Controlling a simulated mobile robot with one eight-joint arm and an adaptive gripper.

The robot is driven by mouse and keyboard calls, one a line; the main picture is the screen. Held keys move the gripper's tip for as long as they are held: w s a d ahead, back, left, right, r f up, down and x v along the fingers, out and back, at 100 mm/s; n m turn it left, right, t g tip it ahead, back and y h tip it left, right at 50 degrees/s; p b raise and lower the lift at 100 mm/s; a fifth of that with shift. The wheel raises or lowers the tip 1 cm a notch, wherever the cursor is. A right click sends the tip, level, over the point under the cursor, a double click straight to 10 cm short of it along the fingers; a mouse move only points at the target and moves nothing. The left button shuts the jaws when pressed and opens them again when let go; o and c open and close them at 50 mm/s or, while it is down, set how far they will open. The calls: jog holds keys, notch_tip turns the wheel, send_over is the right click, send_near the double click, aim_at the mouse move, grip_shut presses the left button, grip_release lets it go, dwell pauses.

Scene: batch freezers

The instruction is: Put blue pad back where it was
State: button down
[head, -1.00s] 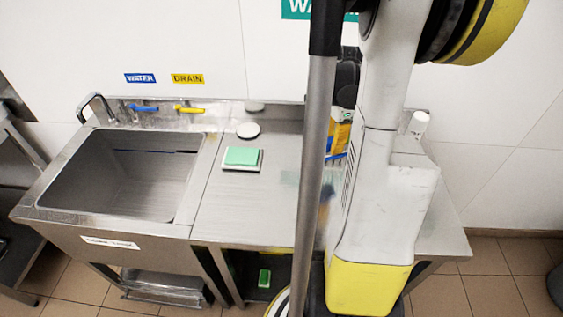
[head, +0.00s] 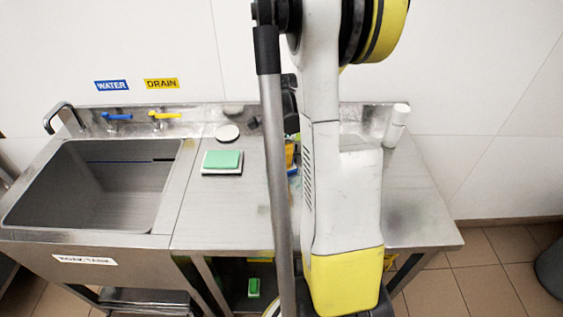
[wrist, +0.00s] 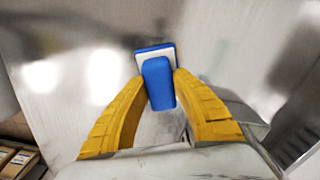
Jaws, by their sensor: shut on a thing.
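The blue pad (wrist: 158,83) is between the yellow fingers of my gripper (wrist: 160,88) in the wrist view, and the gripper is shut on it. A white plate with a blue upper edge (wrist: 153,51) shows right behind the pad, over a steel surface; I cannot tell whether they touch. In the head view my arm hides most of the gripper; only a bit of yellow finger (head: 289,154) shows left of the arm, low over the steel table (head: 225,215).
A green pad (head: 222,159) lies on a white plate on the table, left of my gripper. A sink (head: 95,185) is at the left. A white bottle (head: 396,124) stands at the back right. Another green pad (head: 254,288) is on the shelf below. The table's right part is clear.

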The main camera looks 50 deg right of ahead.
jog(key=shift+f, duration=0.15)
jog(key=c, duration=1.2)
grip_release()
jog(key=shift+o, duration=0.2)
notch_tip(320, 180, up, 12)
jog(key=p, duration=0.3)
jog(key=shift+r+p, duration=0.25)
jog(key=shift+p, duration=0.1)
jog(key=w+a+r+n+t+h, duration=0.1)
jog(key=a+r+n+t, duration=0.15)
jog(key=a+n, duration=0.45)
jog(key=w+a+r+n+t, duration=0.1)
jog(key=a+r+n, duration=0.3)
jog(key=a, duration=0.6)
jog(key=s+a+r+n+t, duration=0.1)
jog(key=s+a+n+t, duration=0.1)
jog(key=a+n, duration=0.4)
jog(key=s+a+n+t+y, duration=0.1)
jog(key=s+a+n, duration=0.2)
jog(key=a+n, duration=0.3)
jog(key=a, duration=0.4)
jog(key=shift+r+n+t, duration=0.35)
jog(key=shift+n, duration=0.05)
